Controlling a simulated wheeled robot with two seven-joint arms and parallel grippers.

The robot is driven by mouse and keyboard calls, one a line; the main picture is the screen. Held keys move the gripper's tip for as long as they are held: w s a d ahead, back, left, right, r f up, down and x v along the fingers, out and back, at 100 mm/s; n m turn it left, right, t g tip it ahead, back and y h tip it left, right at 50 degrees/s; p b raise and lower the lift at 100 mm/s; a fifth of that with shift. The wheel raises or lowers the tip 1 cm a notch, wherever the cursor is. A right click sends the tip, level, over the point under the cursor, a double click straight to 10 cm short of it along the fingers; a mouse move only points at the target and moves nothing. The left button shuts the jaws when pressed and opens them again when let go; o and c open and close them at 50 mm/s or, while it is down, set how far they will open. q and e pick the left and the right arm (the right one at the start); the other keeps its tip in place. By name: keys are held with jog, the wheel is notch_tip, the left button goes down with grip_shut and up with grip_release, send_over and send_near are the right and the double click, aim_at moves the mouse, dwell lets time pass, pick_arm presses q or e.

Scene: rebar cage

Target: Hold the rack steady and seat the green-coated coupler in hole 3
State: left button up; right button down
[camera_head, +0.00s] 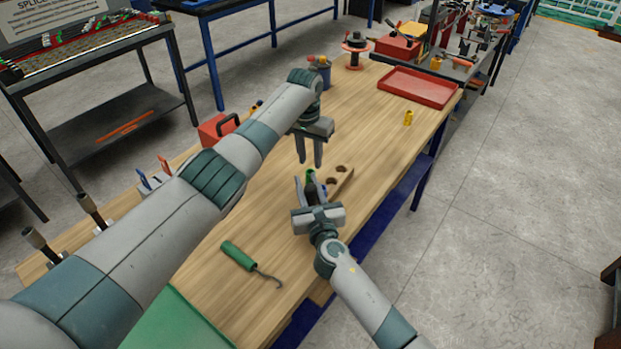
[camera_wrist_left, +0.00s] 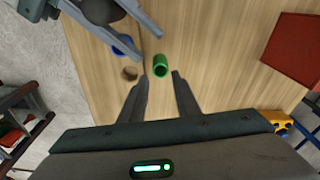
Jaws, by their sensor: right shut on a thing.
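The wooden rack (camera_head: 341,182) lies on the bench, with two dark open holes showing at its far end. An open hole (camera_wrist_left: 130,73) and a blue ring (camera_wrist_left: 122,45) show in it in the left wrist view. The green-coated coupler (camera_wrist_left: 160,66) appears upright beside the rack's edge; in the head view it (camera_head: 310,174) is partly hidden. My left gripper (camera_head: 310,164) is open and empty above it; its fingers (camera_wrist_left: 161,85) point toward the coupler without enclosing it. My right gripper (camera_head: 309,184) is shut at the near end of the rack, apparently on it; the contact is hidden.
A green-handled hook tool (camera_head: 250,262) lies on the near bench. A yellow piece (camera_head: 408,118) stands near the right edge, before a red tray (camera_head: 418,87). A red toolbox (camera_head: 217,130) is at the left edge. The bench between rack and tray is mostly clear.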

aim_at(310, 169)
pick_arm(q)
notch_tip(310, 169, down, 3)
jog(key=shift+r, duration=0.1)
jog(key=shift+w+f, duration=0.2)
jog(key=shift+f, duration=0.85)
grip_shut()
